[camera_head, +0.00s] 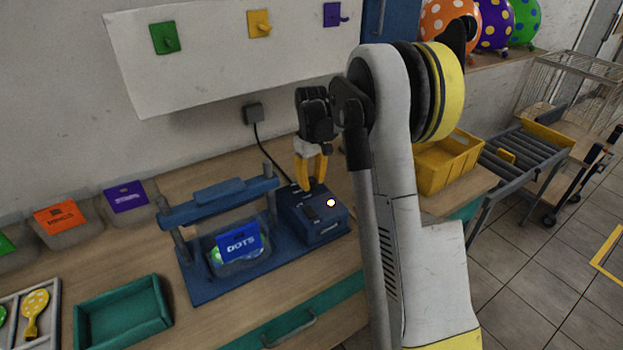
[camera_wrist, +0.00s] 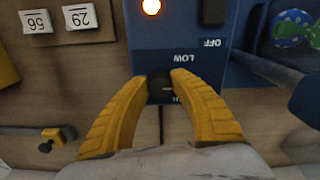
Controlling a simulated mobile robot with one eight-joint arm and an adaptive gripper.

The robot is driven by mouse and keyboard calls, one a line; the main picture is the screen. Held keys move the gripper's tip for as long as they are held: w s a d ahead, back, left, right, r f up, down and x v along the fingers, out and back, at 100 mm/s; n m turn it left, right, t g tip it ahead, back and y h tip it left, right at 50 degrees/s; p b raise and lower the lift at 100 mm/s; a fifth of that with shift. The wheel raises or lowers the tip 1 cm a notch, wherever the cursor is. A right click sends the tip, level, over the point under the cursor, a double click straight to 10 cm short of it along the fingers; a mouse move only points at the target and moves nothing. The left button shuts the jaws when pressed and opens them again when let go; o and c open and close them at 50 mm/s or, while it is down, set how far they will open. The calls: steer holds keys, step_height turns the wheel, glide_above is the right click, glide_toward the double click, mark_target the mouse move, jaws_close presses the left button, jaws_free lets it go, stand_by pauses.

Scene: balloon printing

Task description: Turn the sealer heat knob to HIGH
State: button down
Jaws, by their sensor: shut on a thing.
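The sealer (camera_head: 226,205) is a blue machine with a top bar on posts, standing on the wooden bench. Its control box (camera_head: 322,229) is at its right end, with a lit lamp. My gripper (camera_head: 312,184) reaches down over the box. In the wrist view, the yellow fingers of my gripper (camera_wrist: 161,76) are shut on a small dark knob (camera_wrist: 159,88). The labels OFF and LOW show upside down on the box (camera_wrist: 200,65). A third label is mostly hidden by the right finger, with only a last letter like H showing. The knob's pointer direction is not clear.
A bag labelled DOTS (camera_head: 239,243) lies under the sealer bar. A green tray (camera_head: 122,313) is at the left, and a yellow bin (camera_head: 447,165) is at the right. Two number tags (camera_wrist: 57,20) lie beside the box. A cable (camera_head: 268,150) runs to the wall.

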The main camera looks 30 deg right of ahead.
mark_target(311, 181)
steer(key=m+p, duration=0.1)
steer(key=m, duration=0.4)
steer(key=shift+m, duration=0.3)
steer(key=m, duration=0.5)
steer(key=shift+a+m+p, duration=0.1)
steer(key=shift+m+p, duration=0.3)
steer(key=c, duration=1.1)
jaws_free()
steer(key=shift+o, duration=0.2)
step_height(311, 181, up, 12)
steer(key=shift+r, duration=0.1)
